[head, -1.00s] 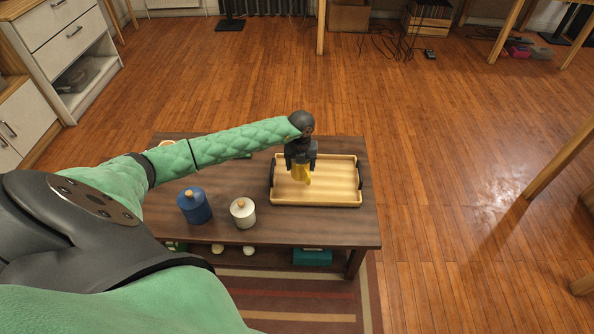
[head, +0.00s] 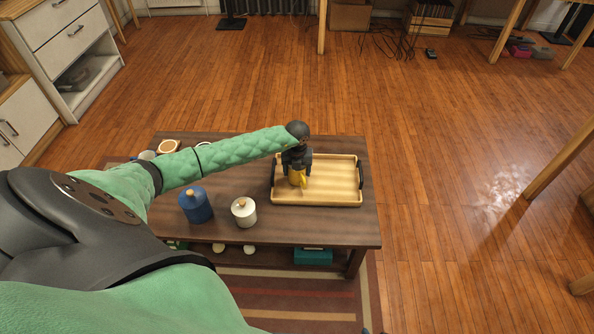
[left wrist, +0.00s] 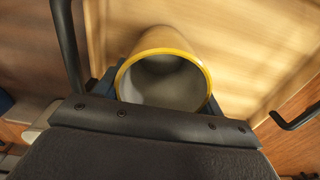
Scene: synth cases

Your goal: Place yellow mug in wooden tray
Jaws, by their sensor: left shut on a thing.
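The yellow mug (head: 298,178) is in my left gripper (head: 297,168), which is shut on it. In the left wrist view the mug (left wrist: 165,45) shows its yellow rim and pale grey inside, with the opening facing the camera. The wooden tray (head: 335,180) is pale, with dark handles at its two ends, and stands on the right part of the dark table. The mug is over the left part of the tray. I cannot tell whether its base touches the tray floor. My right gripper is not in view.
Cups (head: 168,146) stand at the back left, partly behind my arm. The right part of the tray is empty.

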